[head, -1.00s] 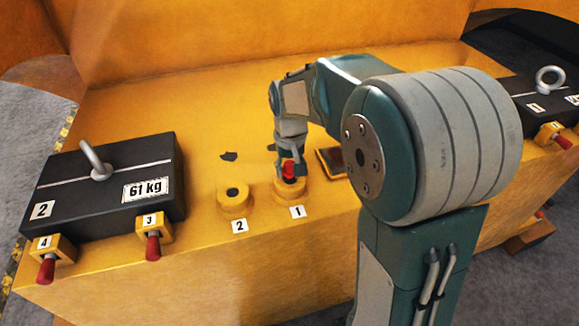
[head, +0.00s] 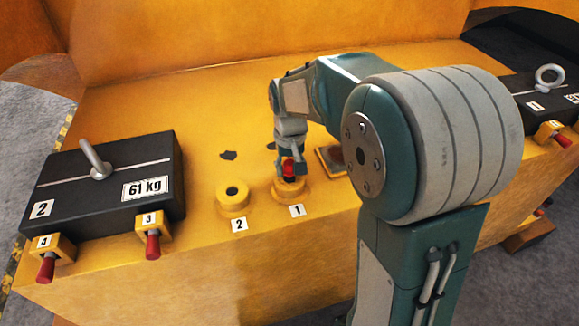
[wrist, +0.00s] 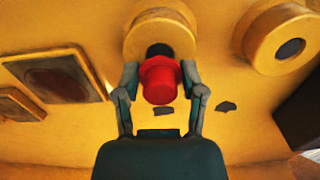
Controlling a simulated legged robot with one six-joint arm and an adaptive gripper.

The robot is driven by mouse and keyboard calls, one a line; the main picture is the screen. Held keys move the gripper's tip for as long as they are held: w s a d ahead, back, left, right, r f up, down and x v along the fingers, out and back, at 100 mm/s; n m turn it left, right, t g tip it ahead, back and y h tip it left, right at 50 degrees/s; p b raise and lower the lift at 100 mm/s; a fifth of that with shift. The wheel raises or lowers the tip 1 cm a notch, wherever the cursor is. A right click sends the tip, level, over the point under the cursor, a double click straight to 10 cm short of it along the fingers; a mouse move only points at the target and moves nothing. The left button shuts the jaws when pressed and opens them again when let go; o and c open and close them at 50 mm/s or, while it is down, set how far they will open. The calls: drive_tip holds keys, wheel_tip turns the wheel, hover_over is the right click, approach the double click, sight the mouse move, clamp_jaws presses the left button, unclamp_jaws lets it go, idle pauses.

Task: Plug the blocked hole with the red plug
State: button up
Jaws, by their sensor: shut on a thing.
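My gripper (wrist: 160,85) is shut on the red plug (wrist: 160,80), with one finger on each side. In the head view, the red plug (head: 289,168) is at the yellow round boss labelled 1 (head: 291,190). In the wrist view, the plug covers part of that boss's dark hole (wrist: 159,49), and a dark part shows beyond the plug. The plug looks just above the hole; I cannot tell whether its tip is inside. The boss labelled 2 (head: 233,199) stands to the left with an open dark hole (wrist: 290,48). I cannot tell which hole is blocked.
A black 61 kg casting (head: 110,185) with a lifting eye lies at the left, with red-handled pins (head: 152,246) in front. Another black casting (head: 545,98) is at the right. A framed dark recess (wrist: 60,76) lies beside boss 1. Dark patches mark the yellow surface.

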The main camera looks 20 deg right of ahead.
drive_tip(key=shift+f, duration=0.9)
idle(0.4)
drive_tip(key=shift+r, duration=0.9)
drive_tip(key=shift+f, duration=1.05)
idle(0.8)
drive_tip(key=shift+r, duration=0.1)
drive_tip(key=shift+r, duration=0.95)
drive_tip(key=shift+f, duration=0.85)
idle(1.4)
drive_tip(key=shift+r, duration=0.85)
